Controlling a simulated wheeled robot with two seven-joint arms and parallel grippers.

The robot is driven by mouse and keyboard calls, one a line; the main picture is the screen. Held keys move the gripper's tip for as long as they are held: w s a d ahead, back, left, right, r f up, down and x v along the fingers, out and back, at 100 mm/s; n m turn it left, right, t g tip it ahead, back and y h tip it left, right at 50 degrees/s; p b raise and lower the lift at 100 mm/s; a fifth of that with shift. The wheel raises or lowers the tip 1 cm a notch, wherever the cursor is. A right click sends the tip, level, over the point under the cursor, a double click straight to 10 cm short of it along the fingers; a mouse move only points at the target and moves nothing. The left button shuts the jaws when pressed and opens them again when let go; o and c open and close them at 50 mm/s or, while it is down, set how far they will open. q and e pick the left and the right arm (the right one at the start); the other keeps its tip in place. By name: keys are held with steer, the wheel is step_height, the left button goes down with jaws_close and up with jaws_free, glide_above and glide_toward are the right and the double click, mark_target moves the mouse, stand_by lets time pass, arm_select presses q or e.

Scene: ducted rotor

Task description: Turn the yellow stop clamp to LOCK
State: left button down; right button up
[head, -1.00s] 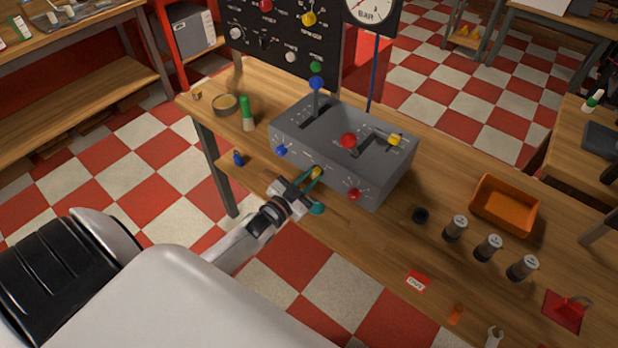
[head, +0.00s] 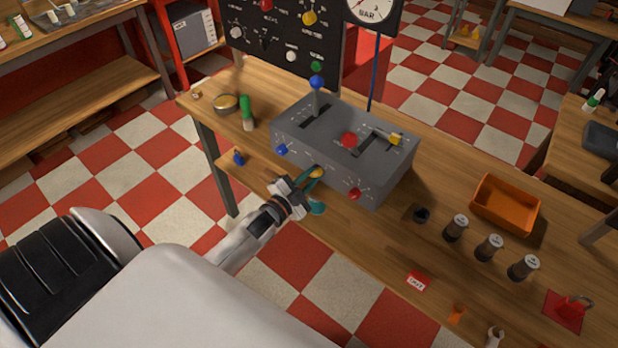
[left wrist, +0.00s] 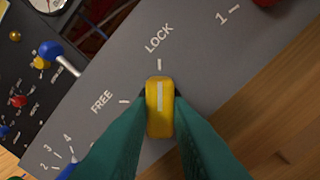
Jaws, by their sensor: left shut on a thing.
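The yellow stop clamp (left wrist: 159,108) is on the front face of the grey lever box (head: 290,155). In the left wrist view its white line lies along the direction of the tick below the LOCK label (left wrist: 159,38). The FREE label (left wrist: 102,102) and its tick are to the left of the clamp. My left gripper (left wrist: 160,105) has its teal fingers shut on the clamp, one on each side. In the head view the left gripper (head: 314,188) is at the box's front, and the clamp (head: 316,172) is partly hidden. My right gripper is not in view.
The box carries a blue-knobbed lever (head: 317,82), a red-knobbed lever (head: 349,139) and a yellow knob (head: 396,139). Blue (head: 282,149) and red (head: 354,194) knobs flank the clamp. An orange bin (head: 504,204) and grey cylinders (head: 488,247) stand to the right.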

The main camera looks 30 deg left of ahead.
arm_select(q)
steer(key=c, duration=1.3)
jaws_free()
steer(key=s, duration=0.4)
steer(key=s+b, duration=0.1)
steer(key=s, duration=0.3)
steer(key=s+a, duration=0.1)
steer(key=s, duration=0.3)
